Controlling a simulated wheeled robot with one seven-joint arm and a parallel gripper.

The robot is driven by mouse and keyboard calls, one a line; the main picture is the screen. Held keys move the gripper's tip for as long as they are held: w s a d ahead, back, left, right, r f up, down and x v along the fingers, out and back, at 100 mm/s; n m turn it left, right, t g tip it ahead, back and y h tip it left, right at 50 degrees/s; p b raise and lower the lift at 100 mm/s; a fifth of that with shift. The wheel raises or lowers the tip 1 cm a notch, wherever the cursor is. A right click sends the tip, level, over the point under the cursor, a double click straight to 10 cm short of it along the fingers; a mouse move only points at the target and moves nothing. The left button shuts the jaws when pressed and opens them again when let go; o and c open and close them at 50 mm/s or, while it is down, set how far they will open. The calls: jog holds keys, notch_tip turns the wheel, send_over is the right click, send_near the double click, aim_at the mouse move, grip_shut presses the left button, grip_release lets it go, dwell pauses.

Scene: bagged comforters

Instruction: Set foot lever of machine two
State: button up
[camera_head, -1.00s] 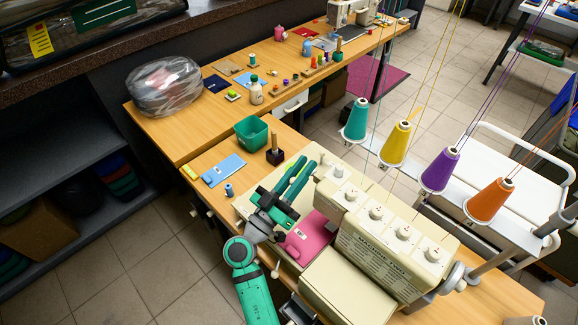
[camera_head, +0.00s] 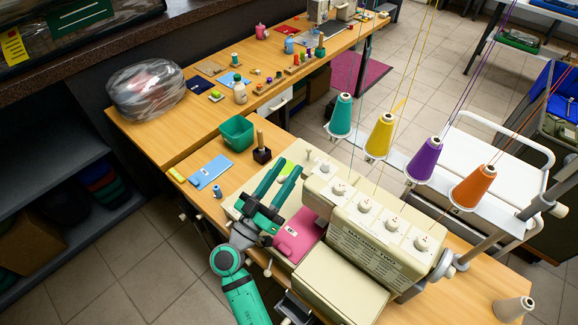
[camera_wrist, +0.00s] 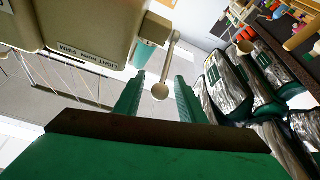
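Machine two (camera_head: 372,243) is the cream sewing machine with labelled dials, on the near table. My gripper (camera_head: 286,167) is open over the left side of this machine, its green fingers pointing away from the robot's body. In the wrist view, a pale lever with a round knob (camera_wrist: 160,91) hangs beside the cream machine body (camera_wrist: 85,30), which has printed lettering. The knob appears between my two green fingers (camera_wrist: 158,98), with visible gaps on both sides. I cannot tell its depth relative to the fingertips. In the head view the lever cannot be made out.
A pink pad (camera_head: 297,235) lies against the machine. A green bin (camera_head: 237,133), a dark block with a wooden peg (camera_head: 261,150) and a blue item (camera_head: 210,171) stand to the left. Thread cones, including an orange one (camera_head: 473,187), stand behind the machine.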

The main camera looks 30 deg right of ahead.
jog(key=v, duration=0.9)
jog(key=shift+d, duration=0.1)
jog(key=shift+c, duration=0.9)
jog(key=w+d+m+g+y, duration=0.1)
jog(key=d+m, duration=0.1)
jog(key=w+d+r+m+g+y, duration=0.1)
jog(key=d+m+g, duration=0.1)
jog(key=w+d+r+m+g+y, duration=0.1)
jog(key=d+m, duration=0.2)
jog(key=shift+g, duration=0.3)
grip_shut()
